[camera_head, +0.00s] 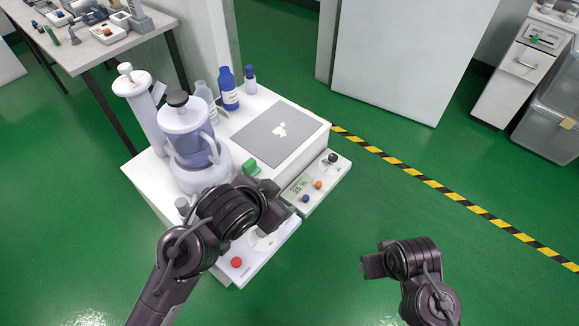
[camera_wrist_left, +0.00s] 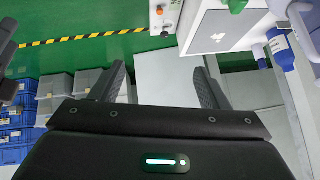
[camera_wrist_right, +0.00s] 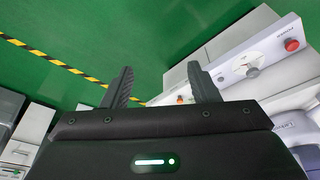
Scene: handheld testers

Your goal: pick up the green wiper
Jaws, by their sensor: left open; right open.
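A small green piece, which looks like the wiper (camera_head: 250,167), lies on the white bench top beside the grey pad's near left corner. It also shows at the top edge of the left wrist view (camera_wrist_left: 237,6), partly cut off. My left gripper (camera_head: 283,212) is just below and right of it in the head view, over the front of the bench, with its jaws partly hidden by the wrist. In the left wrist view the left fingers (camera_wrist_left: 161,85) are apart and empty. My right gripper (camera_head: 370,264) is over the floor right of the bench; its fingers (camera_wrist_right: 163,84) are apart and empty.
A blender-like jug machine (camera_head: 188,135) and a blue bottle (camera_head: 228,88) stand left of and behind the grey pad (camera_head: 262,140). Testers with coloured knobs (camera_head: 318,183) line the bench front. A drawer cabinet (camera_head: 520,62) stands at the right.

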